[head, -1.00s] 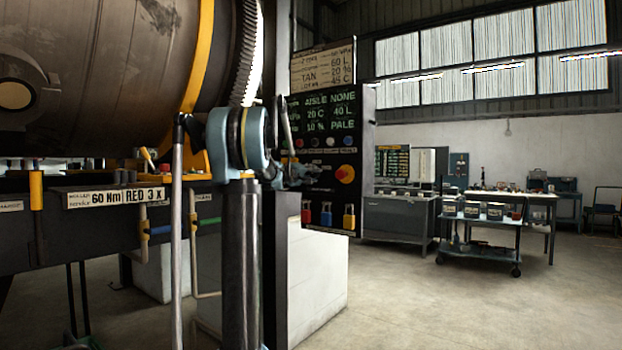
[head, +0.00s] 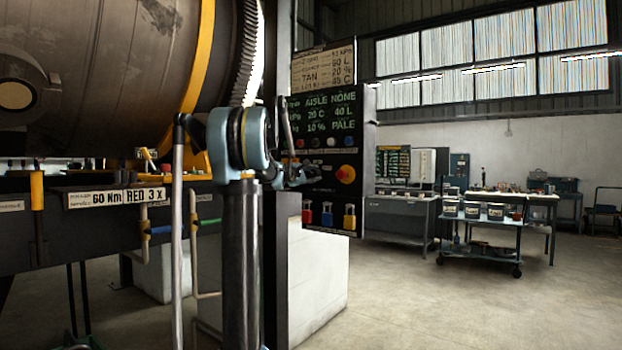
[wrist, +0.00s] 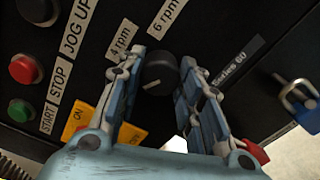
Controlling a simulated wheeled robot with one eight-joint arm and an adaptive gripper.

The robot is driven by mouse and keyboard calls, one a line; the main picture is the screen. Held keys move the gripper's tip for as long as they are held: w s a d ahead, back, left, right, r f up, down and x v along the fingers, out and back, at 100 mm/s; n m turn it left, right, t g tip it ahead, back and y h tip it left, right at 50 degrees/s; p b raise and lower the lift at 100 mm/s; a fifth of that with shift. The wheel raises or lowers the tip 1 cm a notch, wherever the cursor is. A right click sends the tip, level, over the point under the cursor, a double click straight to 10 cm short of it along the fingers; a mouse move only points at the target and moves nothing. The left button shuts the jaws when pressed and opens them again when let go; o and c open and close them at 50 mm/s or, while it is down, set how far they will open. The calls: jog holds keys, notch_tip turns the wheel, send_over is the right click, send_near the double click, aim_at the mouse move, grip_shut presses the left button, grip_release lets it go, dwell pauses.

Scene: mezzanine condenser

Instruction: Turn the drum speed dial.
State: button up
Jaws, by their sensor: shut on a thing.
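The drum speed dial is a round black knob (wrist: 158,72) on the black control panel, with a small pale mark near its lower left edge in the wrist view. Labels "4 rpm" and "6 rpm" stand above it there. My gripper (wrist: 165,78) has a finger on each side of the knob and is shut on it. In the head view my gripper (head: 300,175) is at the lower part of the control panel (head: 330,200); my arm and gripper hide the dial there.
In the wrist view a red button (wrist: 24,68), a green button (wrist: 19,110) and a yellow on/off plate (wrist: 118,125) lie left of the dial. A blue padlock (wrist: 305,108) hangs at right. A red mushroom button (head: 345,173) is close to my gripper.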

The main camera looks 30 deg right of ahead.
jog(key=shift+n, duration=0.8)
jog(key=o, duration=1.1)
jog(key=shift+d, duration=0.1)
jog(key=v, duration=1.2)
jog(key=shift+w+f, duration=0.1)
jog(key=shift+w, duration=0.05)
